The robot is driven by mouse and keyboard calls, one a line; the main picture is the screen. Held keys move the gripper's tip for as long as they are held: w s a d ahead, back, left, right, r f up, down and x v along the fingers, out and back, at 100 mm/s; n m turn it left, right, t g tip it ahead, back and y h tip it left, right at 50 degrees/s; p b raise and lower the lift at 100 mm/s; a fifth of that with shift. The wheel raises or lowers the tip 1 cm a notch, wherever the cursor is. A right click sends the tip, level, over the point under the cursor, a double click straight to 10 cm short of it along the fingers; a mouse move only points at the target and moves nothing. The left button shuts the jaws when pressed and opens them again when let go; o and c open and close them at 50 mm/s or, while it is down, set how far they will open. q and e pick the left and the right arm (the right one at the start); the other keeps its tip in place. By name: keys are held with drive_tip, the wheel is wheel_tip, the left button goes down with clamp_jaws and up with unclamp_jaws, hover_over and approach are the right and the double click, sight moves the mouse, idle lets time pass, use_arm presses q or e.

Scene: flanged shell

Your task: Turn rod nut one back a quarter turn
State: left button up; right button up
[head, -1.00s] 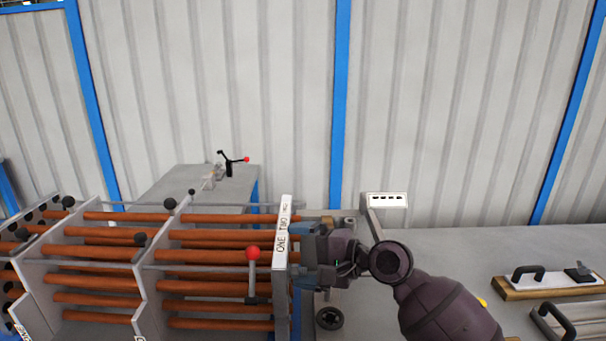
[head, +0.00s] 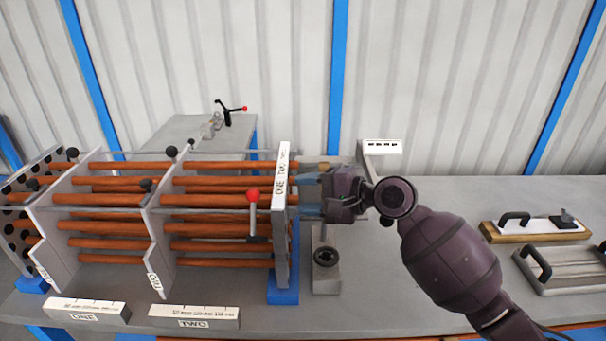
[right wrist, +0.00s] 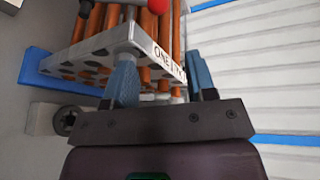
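The tube bundle's end plate (head: 281,225) stands upright, with a white strip (head: 282,176) marked ONE and TWO along its top edge. My right gripper (head: 308,193) is at the outer right side of this plate, near its upper part. In the right wrist view its two blue-grey fingers (right wrist: 162,68) stand apart, pointing at the plate, with the ONE label (right wrist: 163,52) between them. The gripper looks open. Rod nut one cannot be made out clearly; the fingers and palm cover that area. My left gripper is not in view.
Long copper-coloured tubes (head: 222,229) run left through baffle plates. A red-knobbed lever (head: 253,197) stands just left of the end plate. A grey block with a dark round part (head: 326,257) sits below my gripper. Handled tools (head: 536,228) lie right. Marked blocks (head: 194,311) lie in front.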

drive_tip(key=f+p+v, duration=0.2)
drive_tip(key=v, duration=0.8)
drive_tip(key=shift+s+d+r+p, duration=0.2)
drive_tip(key=shift+s+d+p, duration=0.1)
drive_tip(key=shift+d, duration=0.3)
idle(0.5)
drive_tip(key=shift+p, duration=0.3)
idle(0.4)
